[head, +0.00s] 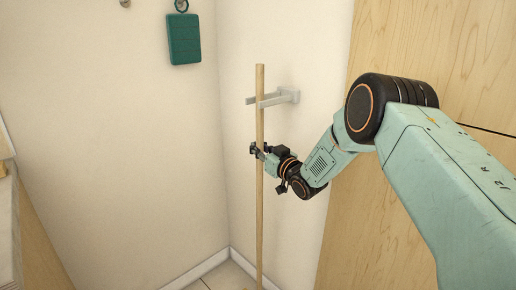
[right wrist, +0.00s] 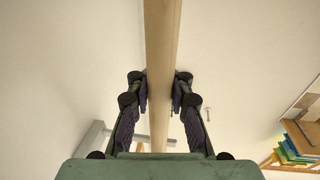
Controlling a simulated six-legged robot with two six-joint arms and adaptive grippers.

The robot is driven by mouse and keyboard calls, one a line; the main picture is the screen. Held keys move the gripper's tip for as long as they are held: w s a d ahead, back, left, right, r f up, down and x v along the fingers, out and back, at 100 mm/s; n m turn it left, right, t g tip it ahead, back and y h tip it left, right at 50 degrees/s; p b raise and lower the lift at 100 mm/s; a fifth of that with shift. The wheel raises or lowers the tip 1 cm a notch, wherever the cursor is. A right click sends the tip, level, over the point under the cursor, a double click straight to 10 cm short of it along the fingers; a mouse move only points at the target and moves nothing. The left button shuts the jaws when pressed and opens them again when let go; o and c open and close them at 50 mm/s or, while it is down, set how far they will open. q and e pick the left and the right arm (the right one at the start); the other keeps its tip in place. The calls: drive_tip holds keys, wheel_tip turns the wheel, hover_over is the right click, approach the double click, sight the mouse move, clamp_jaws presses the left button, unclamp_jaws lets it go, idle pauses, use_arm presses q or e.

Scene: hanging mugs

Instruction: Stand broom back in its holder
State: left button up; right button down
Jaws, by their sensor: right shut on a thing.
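The broom's long wooden handle (head: 260,205) stands upright near the corner; its lower end and brush are out of the head view. My right gripper (head: 257,150) is shut on the handle, a little below the holder. In the right wrist view the handle (right wrist: 162,35) runs between both fingers (right wrist: 160,92). The grey two-pronged holder (head: 287,96) is fixed to the wall. The handle crosses its prongs in the head view; I cannot tell whether it is fully between them. Part of the holder (right wrist: 92,137) shows at lower left in the right wrist view. My left gripper is out of view.
A teal board (head: 184,38) hangs on the left wall near a small hook (head: 125,3). A wooden panel (head: 400,45) stands right of the holder. A counter edge (head: 10,225) is at far left. The right wrist view shows a shelf with coloured books (right wrist: 292,152).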

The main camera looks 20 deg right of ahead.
drive_tip(key=c, duration=1.3)
unclamp_jaws()
drive_tip(key=shift+o, duration=1.3)
drive_tip(key=shift+f, duration=0.2)
drive_tip(key=shift+o, duration=1.2)
drive_tip(key=shift+r, duration=0.1)
